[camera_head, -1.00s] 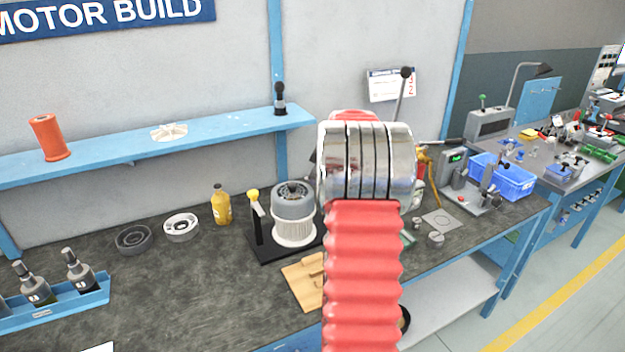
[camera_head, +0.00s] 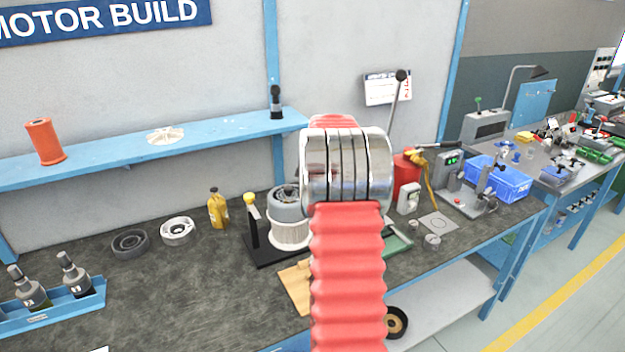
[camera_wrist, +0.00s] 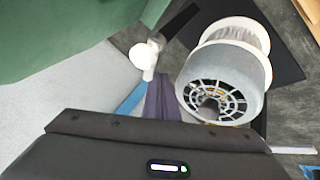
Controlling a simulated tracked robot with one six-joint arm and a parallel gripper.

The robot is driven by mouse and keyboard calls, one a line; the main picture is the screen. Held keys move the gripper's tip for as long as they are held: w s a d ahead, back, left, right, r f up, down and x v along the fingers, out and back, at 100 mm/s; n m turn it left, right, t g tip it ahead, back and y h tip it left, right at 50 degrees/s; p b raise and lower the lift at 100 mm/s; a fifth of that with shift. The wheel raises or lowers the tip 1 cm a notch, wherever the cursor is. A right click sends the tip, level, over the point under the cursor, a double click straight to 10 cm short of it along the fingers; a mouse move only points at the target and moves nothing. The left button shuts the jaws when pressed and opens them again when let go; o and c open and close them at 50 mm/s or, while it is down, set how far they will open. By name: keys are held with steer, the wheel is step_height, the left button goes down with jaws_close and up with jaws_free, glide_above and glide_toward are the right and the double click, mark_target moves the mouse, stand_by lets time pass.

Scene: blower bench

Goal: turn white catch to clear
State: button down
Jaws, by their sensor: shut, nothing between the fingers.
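A white piece with a rounded end (camera_wrist: 148,58), which looks like the white catch, sits by a black arm (camera_wrist: 181,20) in the wrist view. It is beside the motor (camera_wrist: 225,82), which has a grey slotted cap over a white winding. My gripper (camera_wrist: 158,76) shows in the wrist view as narrow purple-grey fingers, shut and empty. Their tips are at the lower end of the white piece; I cannot tell whether they touch it.
A black post with a yellow knob (camera_head: 250,198) stands left of the motor. A yellow bottle (camera_head: 218,209) and two rings are further left. A wooden board (camera_head: 294,288) lies in front. A red canister (camera_head: 405,172) stands right of my arm. The bench's left middle is clear.

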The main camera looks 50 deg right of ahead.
steer(key=shift+w+d, duration=0.35)
steer(key=shift+d, duration=0.3)
steer(key=shift+s, duration=0.1)
stand_by(0.4)
steer(key=shift+s, duration=0.7)
steer(key=shift+r, duration=0.1)
steer(key=v, duration=1.3)
steer(key=shift+s+a+r, duration=0.2)
steer(key=shift+a, duration=0.05)
